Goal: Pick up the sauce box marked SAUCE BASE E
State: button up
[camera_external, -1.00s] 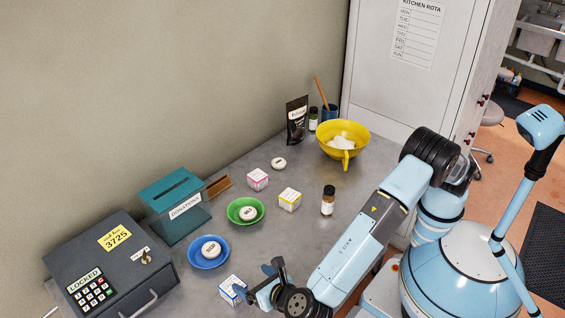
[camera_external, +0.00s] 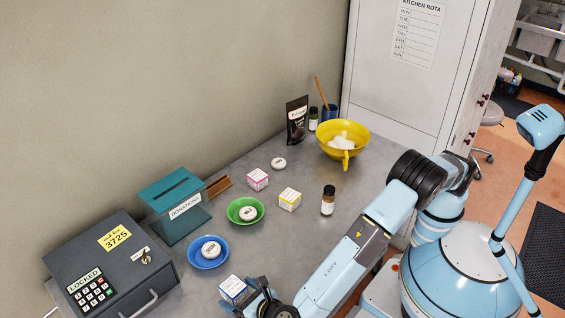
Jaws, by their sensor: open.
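Three small white sauce boxes stand on the grey counter: one with a pink top (camera_external: 257,180), one with a yellow top (camera_external: 290,199), and one with a blue top (camera_external: 232,289). Their print is too small to read, so I cannot tell which is marked SAUCE BASE E. My gripper (camera_external: 252,298) is open at the bottom of the picture, low beside the blue-topped box. It partly hides that box's right side and lower part. I cannot tell whether the fingers touch it or are around it.
A blue bowl (camera_external: 209,261) and a green bowl (camera_external: 234,214) hold round white items. A locked grey cash box (camera_external: 75,251) and teal donations box (camera_external: 160,190) stand left. A small dark bottle (camera_external: 328,201) and yellow colander (camera_external: 343,126) stand right.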

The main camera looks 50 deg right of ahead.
aim_at(231, 281)
jog(key=shift+x, duration=2.6)
jog(key=shift+w+d+r, duration=0.1)
jog(key=shift+d+r, duration=0.05)
jog(key=shift+r, duration=0.05)
jog(key=shift+c, duration=0.3)
jog(key=c, duration=1.1)
